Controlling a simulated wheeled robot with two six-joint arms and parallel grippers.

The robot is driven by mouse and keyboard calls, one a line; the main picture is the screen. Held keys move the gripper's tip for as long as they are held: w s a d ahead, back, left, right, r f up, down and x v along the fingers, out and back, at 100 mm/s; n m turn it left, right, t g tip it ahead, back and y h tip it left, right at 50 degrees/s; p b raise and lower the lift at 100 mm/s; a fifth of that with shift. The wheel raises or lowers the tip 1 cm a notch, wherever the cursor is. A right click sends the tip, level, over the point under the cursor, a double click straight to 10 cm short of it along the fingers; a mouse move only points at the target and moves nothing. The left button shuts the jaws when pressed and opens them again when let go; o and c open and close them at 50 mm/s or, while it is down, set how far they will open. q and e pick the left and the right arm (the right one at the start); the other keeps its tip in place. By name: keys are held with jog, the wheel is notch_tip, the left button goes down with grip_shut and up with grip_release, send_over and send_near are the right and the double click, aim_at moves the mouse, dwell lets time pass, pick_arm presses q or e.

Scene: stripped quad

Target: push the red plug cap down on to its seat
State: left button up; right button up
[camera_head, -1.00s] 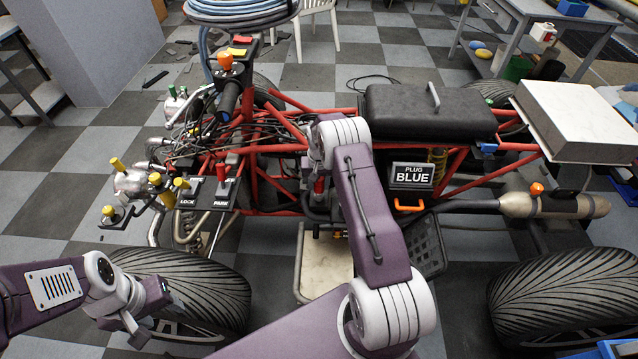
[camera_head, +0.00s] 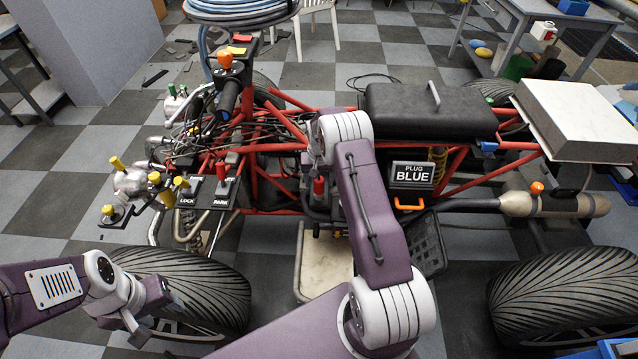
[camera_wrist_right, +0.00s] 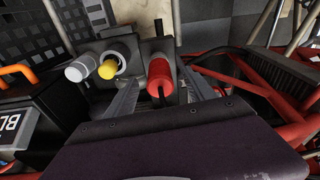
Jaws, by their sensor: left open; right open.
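The red plug cap (camera_wrist_right: 160,75) is in the middle of the right wrist view, in front of a dark block. In the head view the red piece (camera_head: 319,186) left of my right forearm looks like the same cap. My right gripper (camera_wrist_right: 161,78) is open, with one finger on each side of the red cap; I cannot tell whether they touch it. The cap's seat is hidden, so any gap under it cannot be judged. My left gripper (camera_head: 132,328) is open and empty above the front-left tyre.
Red frame tubes (camera_wrist_right: 270,80) lie close on the right.

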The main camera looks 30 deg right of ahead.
aim_at(318, 181)
jog(key=r, duration=0.4)
jog(key=r+p, duration=0.1)
jog(key=r, duration=0.1)
jog(key=shift+s+a+r, duration=0.2)
jog(key=shift+s, duration=0.15)
jog(key=shift+a, duration=0.1)
